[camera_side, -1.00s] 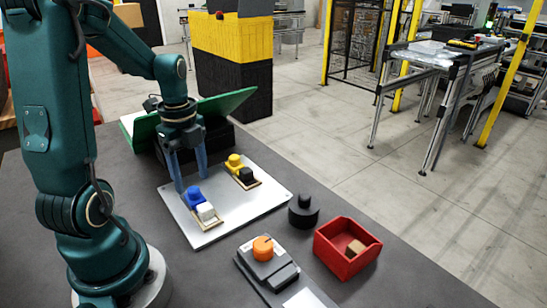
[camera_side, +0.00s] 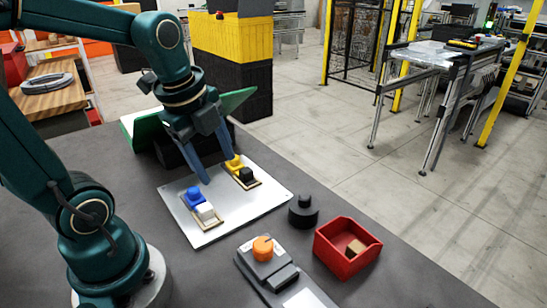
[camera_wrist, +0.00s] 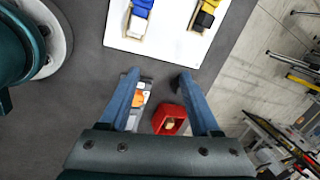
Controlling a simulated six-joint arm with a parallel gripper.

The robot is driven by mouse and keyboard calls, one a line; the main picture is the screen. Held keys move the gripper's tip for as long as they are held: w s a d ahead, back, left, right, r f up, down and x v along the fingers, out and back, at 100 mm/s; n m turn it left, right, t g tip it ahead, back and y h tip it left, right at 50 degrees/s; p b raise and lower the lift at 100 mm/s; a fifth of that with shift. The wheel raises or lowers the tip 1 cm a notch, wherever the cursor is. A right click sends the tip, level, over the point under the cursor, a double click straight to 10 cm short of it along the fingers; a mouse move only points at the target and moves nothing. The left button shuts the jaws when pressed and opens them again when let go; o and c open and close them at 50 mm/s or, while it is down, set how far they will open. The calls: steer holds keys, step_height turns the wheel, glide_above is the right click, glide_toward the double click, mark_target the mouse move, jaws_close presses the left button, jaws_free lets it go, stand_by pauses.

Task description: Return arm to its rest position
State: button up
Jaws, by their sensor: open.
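My gripper (camera_side: 217,170) is open and empty, with two blue fingers. It hangs tilted above the white plate (camera_side: 222,222) in the side view. In the wrist view the gripper (camera_wrist: 158,76) has a clear gap between its fingertips. On the plate stands one small wooden pallet with a blue piece (camera_side: 194,193) and a white piece (camera_side: 205,210). Another pallet holds a yellow piece (camera_side: 235,161) and a black piece (camera_side: 246,174). The plate also shows at the top of the wrist view (camera_wrist: 165,35).
A red bin (camera_side: 347,262) holding a small tan block stands at the right. A black round knob (camera_side: 303,211) is near the plate. A grey device with an orange button (camera_side: 263,248) sits in front. A green tilted panel (camera_side: 236,104) stands behind my gripper.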

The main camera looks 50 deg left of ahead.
steer(key=s+d+r+n+t+h, duration=0.1)
steer(key=s+d+n, duration=0.3)
steer(key=n, duration=1.1)
steer(key=shift+s+d+t, duration=0.2)
steer(key=shift+d+t, duration=0.6)
steer(key=shift+d, duration=0.55)
